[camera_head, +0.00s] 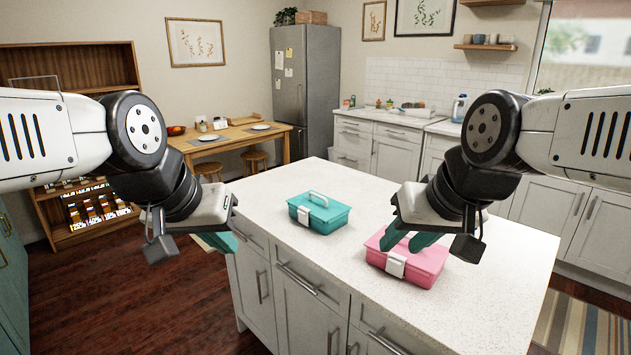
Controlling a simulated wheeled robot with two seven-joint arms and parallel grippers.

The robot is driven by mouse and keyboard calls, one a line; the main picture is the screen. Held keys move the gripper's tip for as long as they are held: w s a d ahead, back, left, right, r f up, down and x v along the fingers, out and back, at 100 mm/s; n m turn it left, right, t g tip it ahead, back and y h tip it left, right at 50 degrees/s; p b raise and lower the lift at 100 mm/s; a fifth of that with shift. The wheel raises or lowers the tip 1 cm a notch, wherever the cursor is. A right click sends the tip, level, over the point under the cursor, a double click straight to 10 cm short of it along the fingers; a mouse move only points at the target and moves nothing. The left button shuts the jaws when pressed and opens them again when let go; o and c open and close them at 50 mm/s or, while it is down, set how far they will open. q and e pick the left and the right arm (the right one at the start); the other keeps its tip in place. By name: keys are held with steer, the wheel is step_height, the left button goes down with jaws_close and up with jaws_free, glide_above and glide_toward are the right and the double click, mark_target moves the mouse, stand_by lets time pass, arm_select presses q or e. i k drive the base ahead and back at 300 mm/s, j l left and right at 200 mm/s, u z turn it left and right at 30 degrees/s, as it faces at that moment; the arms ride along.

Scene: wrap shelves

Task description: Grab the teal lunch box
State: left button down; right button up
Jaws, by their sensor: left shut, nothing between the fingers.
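The teal lunch box (318,214) stands upright on the white island counter, left of a pink lunch box (418,264). Its lid is closed and its light handle shows on top. My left gripper (226,242) is shut and empty, left of the teal lunch box and just off the counter's left edge. My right gripper (408,241) has its teal fingers apart. It overlaps the back of the pink lunch box in the picture; whether it touches it I cannot tell. It is right of the teal lunch box and apart from it.
The white island counter (300,183) has free room around the teal lunch box. A wooden table (233,133) with stools and a grey fridge (305,85) stand behind. A wooden shelf (90,232) is at the left. White cabinets line the back right.

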mark_target(325, 229)
steer(key=i+j, duration=0.25)
steer(key=i, duration=0.2)
steer(key=i+j, duration=0.3)
steer(key=i, duration=0.1)
